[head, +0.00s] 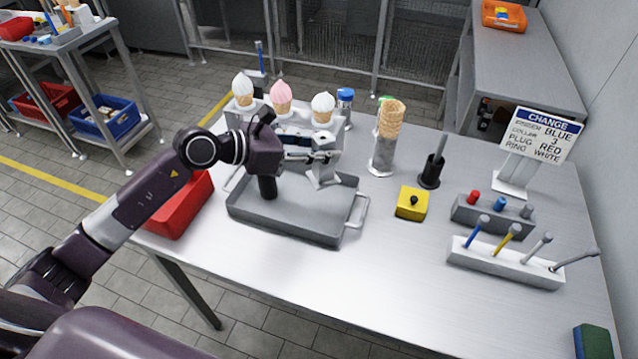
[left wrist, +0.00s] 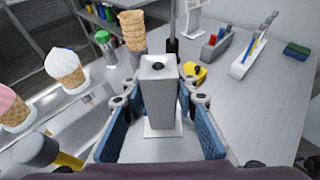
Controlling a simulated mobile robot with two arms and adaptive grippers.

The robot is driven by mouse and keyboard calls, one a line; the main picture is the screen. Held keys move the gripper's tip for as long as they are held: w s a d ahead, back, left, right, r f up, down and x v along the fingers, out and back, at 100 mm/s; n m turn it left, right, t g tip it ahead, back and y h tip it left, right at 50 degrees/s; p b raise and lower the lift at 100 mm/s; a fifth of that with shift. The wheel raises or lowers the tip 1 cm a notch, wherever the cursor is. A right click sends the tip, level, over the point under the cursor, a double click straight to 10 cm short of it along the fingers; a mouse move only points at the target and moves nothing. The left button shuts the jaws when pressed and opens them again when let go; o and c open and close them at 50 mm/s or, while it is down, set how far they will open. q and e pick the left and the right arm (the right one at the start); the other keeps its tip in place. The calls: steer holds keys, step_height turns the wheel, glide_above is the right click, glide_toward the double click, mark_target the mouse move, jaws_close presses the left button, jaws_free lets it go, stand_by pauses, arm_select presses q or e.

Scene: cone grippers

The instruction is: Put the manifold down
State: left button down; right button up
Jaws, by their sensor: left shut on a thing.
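My left gripper (head: 318,155) comes in from the left over the grey tray (head: 285,232) on the table. It is shut on a grey upright block, which I take to be the manifold (left wrist: 158,98). In the left wrist view the block stands between the blue finger pads of the gripper (left wrist: 160,125), with a dark hole in its top and a white plate at its foot. In the head view the fingers partly hide the manifold (head: 324,176). I cannot tell whether its foot touches the tray. My right gripper is not in view.
Behind the tray stands a rack with ice-cream cones (head: 281,97). A red bin (head: 183,208) is left of the tray. To the right are a stack of cones (head: 391,118), a yellow block (head: 412,203), a sign (head: 541,135) and peg racks (head: 505,264).

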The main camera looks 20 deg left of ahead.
arm_select(q)
step_height(320, 180, down, 11)
steer(key=shift+f, duration=0.15)
stand_by(0.4)
steer(key=shift+f, duration=0.15)
steer(key=c, duration=1.5)
jaws_free()
steer(key=shift+c, duration=0.2)
